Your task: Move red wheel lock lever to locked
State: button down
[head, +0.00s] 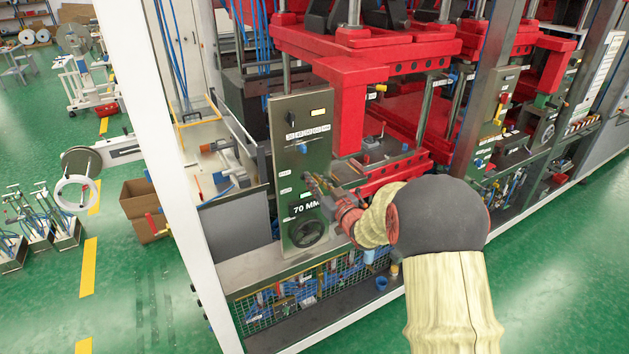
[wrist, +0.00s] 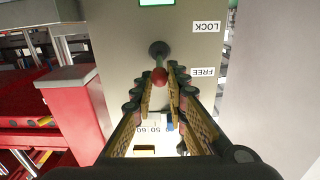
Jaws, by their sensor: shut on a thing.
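The red wheel lock lever (wrist: 160,75) is a short grey arm with a red ball knob, set on a round grey pivot (wrist: 159,48) on a grey-green panel. In the wrist view, where the lettering is upside down, the knob is level with the FREE label (wrist: 202,72). The LOCK label (wrist: 207,27) is on the far side of the pivot. My gripper (wrist: 161,78) is closed around the knob, with a fingertip on each side. In the head view my gripper (head: 314,181) is at the panel (head: 305,110) and hides the lever.
A black handwheel (head: 307,233) is just below my gripper, under the "70 MM" marking. Red press frames (head: 350,100) stand right of the panel. A wire-mesh guard (head: 300,300) is below. Open green floor lies in front.

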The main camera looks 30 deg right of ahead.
jog(key=shift+f, duration=0.25)
jog(key=shift+s+f+b, duration=0.15)
jog(key=shift+f+b, duration=0.7)
jog(key=shift+f, duration=0.15)
jog(key=shift+w+f+b, duration=0.2)
jog(key=shift+f+b, duration=0.75)
jog(key=shift+f, duration=0.2)
jog(key=c, duration=2.2)
grip_release()
jog(key=shift+w+f+b, duration=0.1)
jog(key=shift+f+b, duration=0.05)
jog(key=shift+b, duration=0.25)
jog(key=shift+c, duration=0.2)
jog(key=o, duration=0.6)
jog(key=shift+r, duration=0.2)
jog(key=shift+c, duration=0.2)
